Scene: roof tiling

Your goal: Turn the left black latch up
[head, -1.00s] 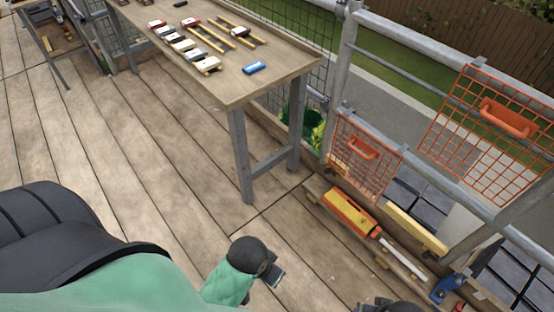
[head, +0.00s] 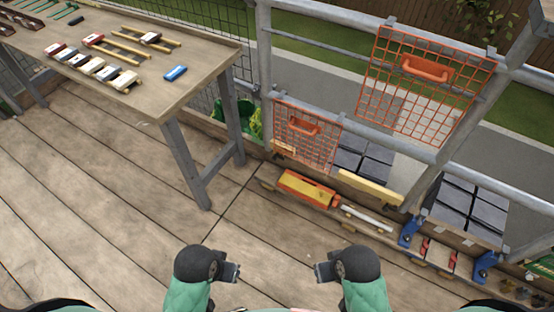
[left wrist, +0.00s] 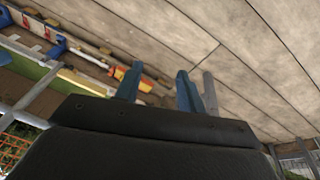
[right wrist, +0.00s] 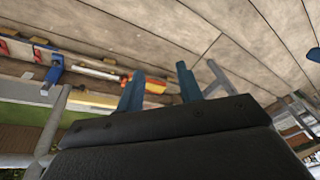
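I cannot make out a black latch in any view. Two orange mesh panels with orange handles hang on the grey railing: a smaller left panel (head: 308,143) and a larger right panel (head: 424,88). Small clips show at their top corners, too small to tell apart. My left gripper (head: 232,271) and right gripper (head: 321,271) face each other low in the head view, over the deck and well short of the railing. The left wrist view (left wrist: 158,80) and right wrist view (right wrist: 158,85) show each gripper's blue fingers apart with nothing between them.
A wooden workbench (head: 200,85) stands at the left with several tools, blocks and a blue item (head: 176,72). Along the railing's foot lie an orange-yellow tool (head: 307,189), a yellow bar (head: 370,189) and blue clamps (head: 409,232). Dark tiles (head: 465,210) lie beyond. The deck between is clear.

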